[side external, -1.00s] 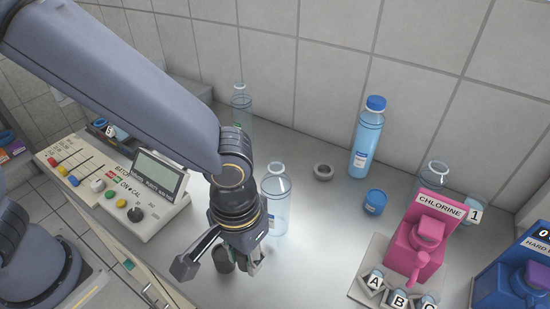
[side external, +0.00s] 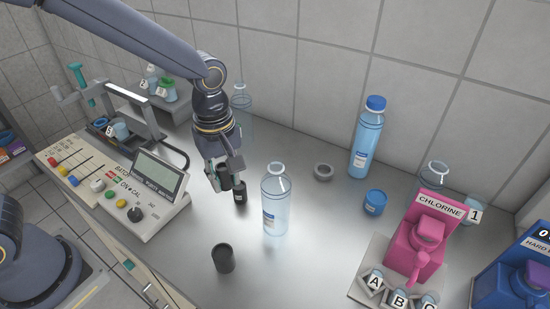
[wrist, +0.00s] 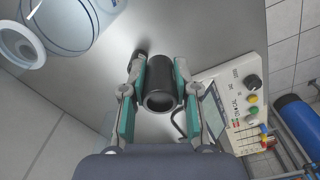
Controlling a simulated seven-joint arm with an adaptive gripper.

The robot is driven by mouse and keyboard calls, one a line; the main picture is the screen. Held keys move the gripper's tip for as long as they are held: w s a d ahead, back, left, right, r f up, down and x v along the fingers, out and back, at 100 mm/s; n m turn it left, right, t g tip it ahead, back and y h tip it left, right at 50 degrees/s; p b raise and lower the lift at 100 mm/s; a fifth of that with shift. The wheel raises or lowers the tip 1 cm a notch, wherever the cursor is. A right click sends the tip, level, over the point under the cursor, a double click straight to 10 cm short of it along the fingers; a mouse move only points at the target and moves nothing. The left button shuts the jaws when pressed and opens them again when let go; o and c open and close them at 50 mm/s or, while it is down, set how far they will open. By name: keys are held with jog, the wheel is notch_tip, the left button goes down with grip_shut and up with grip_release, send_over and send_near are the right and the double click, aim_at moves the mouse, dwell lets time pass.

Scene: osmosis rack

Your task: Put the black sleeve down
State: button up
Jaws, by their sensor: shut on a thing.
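My gripper (side external: 226,178) is left of the tall clear bottle in the side view, low over the bench. Its fingers (wrist: 160,68) are shut on a black sleeve (wrist: 160,98), a hollow dark cylinder whose open end faces the wrist camera. In the side view the held sleeve (side external: 224,170) is partly hidden by the fingers. I cannot tell whether it touches the bench. A small dark vial (side external: 240,193) is right beside it, and partly shows behind the left finger in the wrist view (wrist: 139,57). Another dark cylinder (side external: 223,258) stands upright nearer the front.
A clear bottle (side external: 275,205) stands close on the right. The control panel (side external: 140,200) is on the left. A grey ring (side external: 323,172), blue cap (side external: 375,202), blue bottle (side external: 367,140) and pink chlorine dispenser (side external: 420,245) stand farther right. Bench between front cylinder and dispenser is clear.

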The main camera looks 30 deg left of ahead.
jog(key=w+a+n, duration=0.3)
jog(key=w+a, duration=0.1)
jog(key=a, duration=0.5)
send_over(252, 171)
jog(key=s, duration=0.1)
notch_tip(252, 171, down, 10)
jog(key=shift+a+r, duration=0.1)
jog(key=shift+r, duration=0.05)
jog(key=shift+w+f, duration=0.3)
jog(key=shift+f, duration=0.05)
jog(key=shift+w+f, duration=0.15)
jog(key=shift+f, duration=1.5)
jog(key=shift+f, duration=0.15)
jog(key=o, duration=0.8)
jog(key=shift+o, duration=0.2)
